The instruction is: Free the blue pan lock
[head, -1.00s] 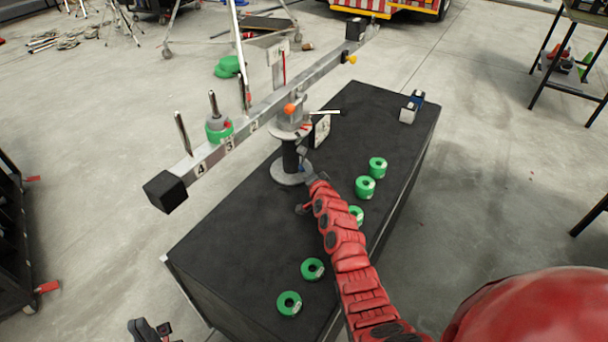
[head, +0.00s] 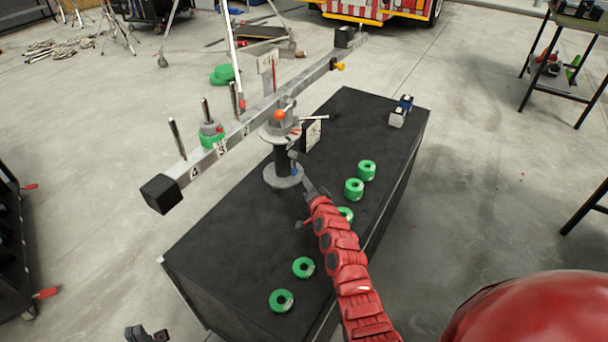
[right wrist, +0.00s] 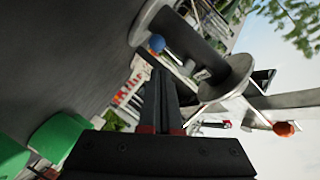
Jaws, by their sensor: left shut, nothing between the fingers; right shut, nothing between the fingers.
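The blue pan lock is a small blue knob (right wrist: 157,43) low on the dark column of the balance-beam stand, above its round base. In the head view its blue part (head: 294,169) shows small. My right gripper (head: 303,183) is shut and empty, beside the column on its near right side. In the right wrist view its closed dark fingers (right wrist: 159,76) point towards the blue knob, with a small gap appearing between them. My left gripper (head: 146,333) is at the bottom left edge, partly cut off, shut and away from the stand.
The stand's round base (head: 283,176) rests on a black table (head: 235,235). An orange knob (head: 279,115) and a long numbered beam (head: 210,157) are above. Several green rings, such as one (head: 281,300), lie on the table.

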